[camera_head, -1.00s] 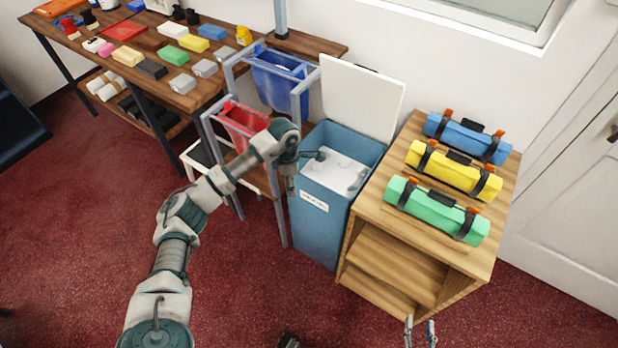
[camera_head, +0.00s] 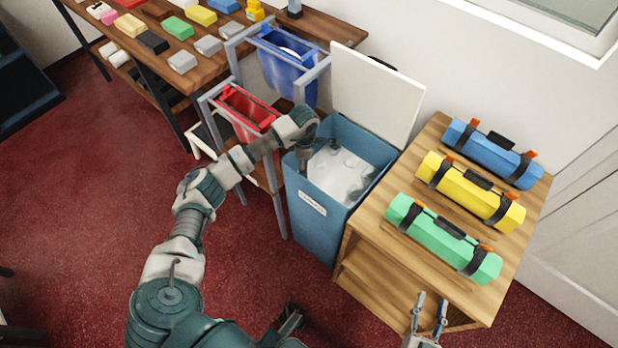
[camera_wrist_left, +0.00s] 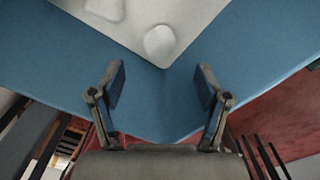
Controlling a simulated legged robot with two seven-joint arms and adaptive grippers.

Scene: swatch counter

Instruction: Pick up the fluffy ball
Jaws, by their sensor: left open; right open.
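A pale, rounded ball (camera_wrist_left: 160,43) lies in a corner of the white interior of a blue bin (camera_wrist_left: 245,45) in the left wrist view. Another pale lump is partly cut off at the top. In the head view, the open blue bin (camera_head: 316,222) holds several whitish lumps (camera_head: 350,160) that blend with its white inside; I cannot tell which one is the ball. My left gripper (camera_wrist_left: 160,82) is open and empty at the bin's near corner, its fingers apart from the ball. My right gripper (camera_head: 429,312) is open and empty in front of the wooden cabinet.
The bin's white lid (camera_head: 375,95) stands open behind it. A wooden cabinet (camera_head: 400,262) with green, yellow and blue rolls is close on the right. Red (camera_head: 245,113) and blue (camera_head: 285,70) hanging bins are on the left, beside a table (camera_head: 140,60) of coloured blocks.

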